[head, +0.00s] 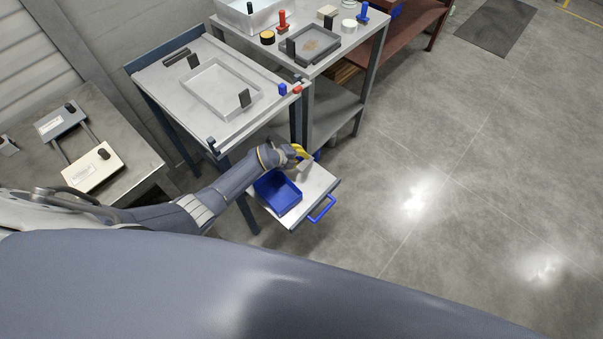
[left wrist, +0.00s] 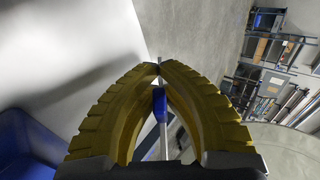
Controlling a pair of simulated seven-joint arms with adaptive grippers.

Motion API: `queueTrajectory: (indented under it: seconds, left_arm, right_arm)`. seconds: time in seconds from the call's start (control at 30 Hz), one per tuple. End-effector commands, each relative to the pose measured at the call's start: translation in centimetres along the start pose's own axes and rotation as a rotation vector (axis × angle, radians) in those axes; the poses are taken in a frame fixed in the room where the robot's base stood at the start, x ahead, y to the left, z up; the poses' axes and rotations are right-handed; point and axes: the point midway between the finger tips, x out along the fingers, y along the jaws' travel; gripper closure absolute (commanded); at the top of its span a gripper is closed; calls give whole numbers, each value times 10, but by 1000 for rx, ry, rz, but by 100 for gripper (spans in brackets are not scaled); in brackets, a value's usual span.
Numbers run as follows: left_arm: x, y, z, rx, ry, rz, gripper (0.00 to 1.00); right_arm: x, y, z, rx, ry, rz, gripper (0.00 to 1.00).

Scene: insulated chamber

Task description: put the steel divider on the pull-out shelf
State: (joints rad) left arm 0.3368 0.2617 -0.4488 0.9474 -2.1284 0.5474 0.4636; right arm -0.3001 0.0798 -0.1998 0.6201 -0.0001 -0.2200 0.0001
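The pull-out shelf (head: 318,183) is a pale board under the grey table, slid out, with a blue handle (head: 322,210) at its front. A blue bin (head: 278,193) stands on its left part. My left gripper (head: 303,152) is over the shelf's back edge, right of the bin. In the left wrist view its yellow fingers (left wrist: 160,68) come together at the tips on a thin steel piece seen edge-on, which seems to be the steel divider (left wrist: 163,142). A pale plate also shows below the fingers in the head view (head: 305,164). My right gripper is not in view.
The grey table (head: 180,105) above the shelf holds a shallow tray (head: 195,83) and small blue and red pieces. A second table (head: 345,45) with another tray stands behind. A side bench (head: 130,150) is at left. Open floor lies to the right.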

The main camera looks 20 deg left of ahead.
Motion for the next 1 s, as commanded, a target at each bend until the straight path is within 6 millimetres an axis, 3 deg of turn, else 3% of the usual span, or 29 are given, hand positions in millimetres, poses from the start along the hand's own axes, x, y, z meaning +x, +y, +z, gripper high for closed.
queueTrajectory:
  seconds: [0.6,0.77,1.0]
  left_arm:
    - [7,8,1,0,-3,0,100]
    - [7,8,1,0,-3,0,80]
    - [6,8,1,0,-3,0,80]
  right_arm:
    - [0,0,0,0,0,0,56]
    - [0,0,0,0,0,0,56]
    - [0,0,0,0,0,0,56]
